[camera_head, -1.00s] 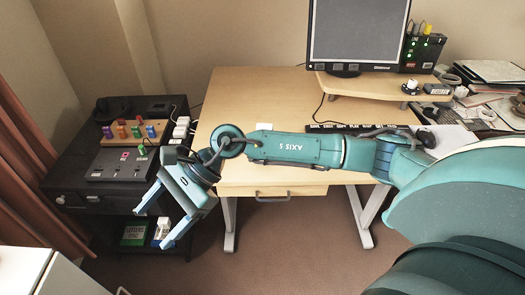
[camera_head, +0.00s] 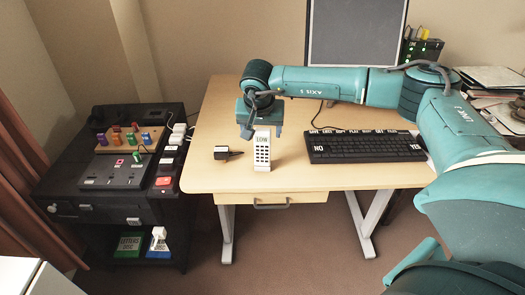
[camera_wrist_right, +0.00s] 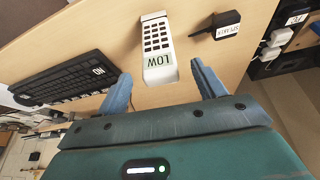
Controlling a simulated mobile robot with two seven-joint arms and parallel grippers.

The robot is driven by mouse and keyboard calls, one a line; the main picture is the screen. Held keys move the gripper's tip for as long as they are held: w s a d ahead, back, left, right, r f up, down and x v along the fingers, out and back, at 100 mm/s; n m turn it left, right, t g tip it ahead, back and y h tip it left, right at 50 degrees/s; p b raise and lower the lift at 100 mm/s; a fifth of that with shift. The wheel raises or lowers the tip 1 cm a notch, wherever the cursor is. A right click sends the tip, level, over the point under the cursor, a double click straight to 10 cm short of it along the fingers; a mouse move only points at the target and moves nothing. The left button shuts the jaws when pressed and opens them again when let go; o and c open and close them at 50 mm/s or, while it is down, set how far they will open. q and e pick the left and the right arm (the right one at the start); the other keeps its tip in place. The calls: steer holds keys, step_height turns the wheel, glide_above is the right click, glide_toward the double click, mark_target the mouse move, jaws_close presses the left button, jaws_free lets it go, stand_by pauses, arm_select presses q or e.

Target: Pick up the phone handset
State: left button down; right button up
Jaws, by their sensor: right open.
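The phone handset (camera_head: 262,153) is white with a dark keypad and the word LOW at its upper end. It is on the desk near the front edge and appears to stand upright. My right gripper (camera_head: 262,127) is open and empty just behind and above its upper end. In the right wrist view the handset (camera_wrist_right: 158,40) lies between the lines of the two spread fingers (camera_wrist_right: 161,72), with its LOW end nearest them. I cannot tell whether a finger touches it. My left gripper is not in view.
A small black labelled object (camera_head: 226,153) lies just left of the handset. A black keyboard (camera_head: 366,147) is to the right, below the monitor (camera_head: 355,35). A black cabinet (camera_head: 75,185) with switches and coloured blocks stands left of the desk (camera_head: 205,178).

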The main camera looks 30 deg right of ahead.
mark_target(263, 140)
steer(key=x, duration=0.6)
steer(key=shift+w+d+f, duration=0.1)
steer(key=shift+d+f, duration=0.1)
steer(key=c, duration=1)
steer(key=shift+r, duration=0.1)
